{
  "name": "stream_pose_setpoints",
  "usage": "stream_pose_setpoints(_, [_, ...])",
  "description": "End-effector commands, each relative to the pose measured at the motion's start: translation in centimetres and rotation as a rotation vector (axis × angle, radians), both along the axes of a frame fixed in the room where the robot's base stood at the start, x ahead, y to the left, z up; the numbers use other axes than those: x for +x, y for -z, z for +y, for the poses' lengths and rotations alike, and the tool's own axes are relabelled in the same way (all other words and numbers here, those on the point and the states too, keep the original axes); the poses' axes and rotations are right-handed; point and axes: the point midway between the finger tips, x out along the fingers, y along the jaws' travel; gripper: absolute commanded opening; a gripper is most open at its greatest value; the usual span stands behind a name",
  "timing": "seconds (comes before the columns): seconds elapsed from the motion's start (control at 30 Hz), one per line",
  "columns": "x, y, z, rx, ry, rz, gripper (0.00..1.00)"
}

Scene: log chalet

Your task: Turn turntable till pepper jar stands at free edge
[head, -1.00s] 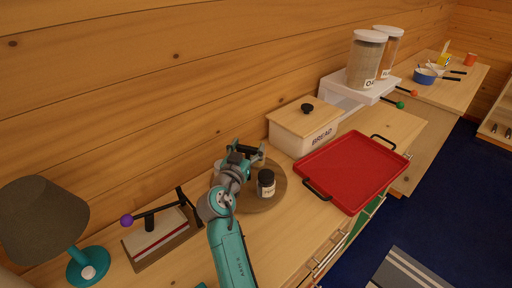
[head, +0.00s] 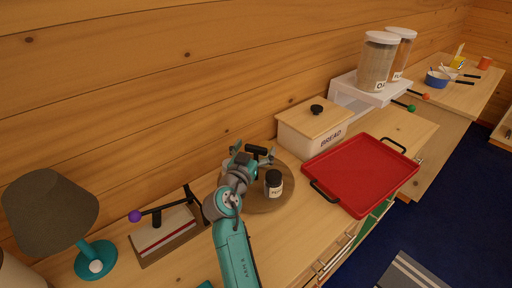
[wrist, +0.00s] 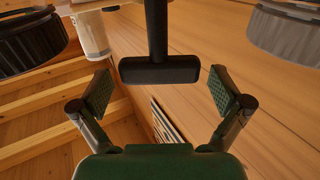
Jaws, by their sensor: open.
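The turntable (head: 286,197) is a round brown wooden disc on the counter by the log wall. The pepper jar (head: 273,184), dark with a black lid and a pale label, stands upright on its front part, right of my gripper. My gripper (head: 252,158) is open over the left back of the disc. In the wrist view a black T-shaped handle (wrist: 160,70) lies between my open fingers (wrist: 160,90), with a gap on both sides. A dark ribbed lid (wrist: 30,42) and a grey lid (wrist: 288,30) show at the upper corners. My arm hides the disc's left part.
A cream bread box (head: 312,130) stands behind right of the disc, and a red tray (head: 360,172) lies to its right. A stand with a purple-knobbed lever (head: 135,216) and a lamp (head: 50,210) are at the left. Bare counter lies in front of the disc.

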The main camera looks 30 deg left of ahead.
Motion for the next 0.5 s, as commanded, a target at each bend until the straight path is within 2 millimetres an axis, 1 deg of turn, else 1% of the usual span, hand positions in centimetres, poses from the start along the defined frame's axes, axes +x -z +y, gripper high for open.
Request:
stream_pose_setpoints(0.17, [-2.5,0.1,-0.4,0.001,-0.002,0.000,1.00])
stream_pose_setpoints(0.4, [-7.3,0.2,-1.3,-0.001,-0.003,0.001,1.00])
stream_pose_setpoints(0.5, [-8.9,0.1,-1.7,0.000,-0.003,0.001,1.00])
